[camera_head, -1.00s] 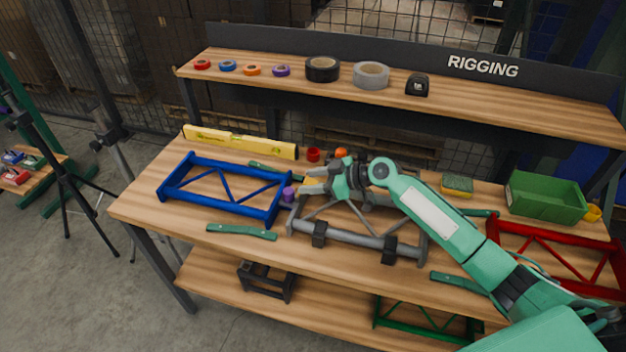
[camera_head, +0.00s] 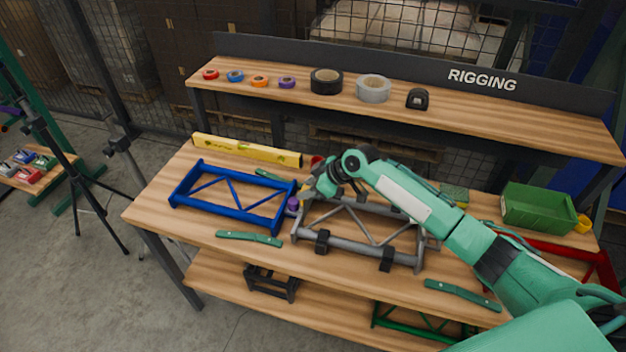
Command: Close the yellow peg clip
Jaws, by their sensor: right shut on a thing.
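My right gripper (camera_head: 312,190) is at the upper left corner of the grey truss frame (camera_head: 372,258), which lies on the workbench. A small yellow part, which looks like the yellow peg clip (camera_head: 306,185), shows right at its fingertips. The jaws are shut on it; the fingers and wrist hide most of it, so I cannot tell whether the clip is open or closed. A purple cylindrical piece (camera_head: 293,204) stands just left of the fingertips, between the grey frame and the blue truss frame (camera_head: 228,213). My left gripper is not in view.
A yellow level (camera_head: 247,151) and red cup (camera_head: 317,161) are at the back. A green bin (camera_head: 538,208) and red frame (camera_head: 606,268) are at the right. Black clamps (camera_head: 322,241) sit on the grey frame's front bar.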

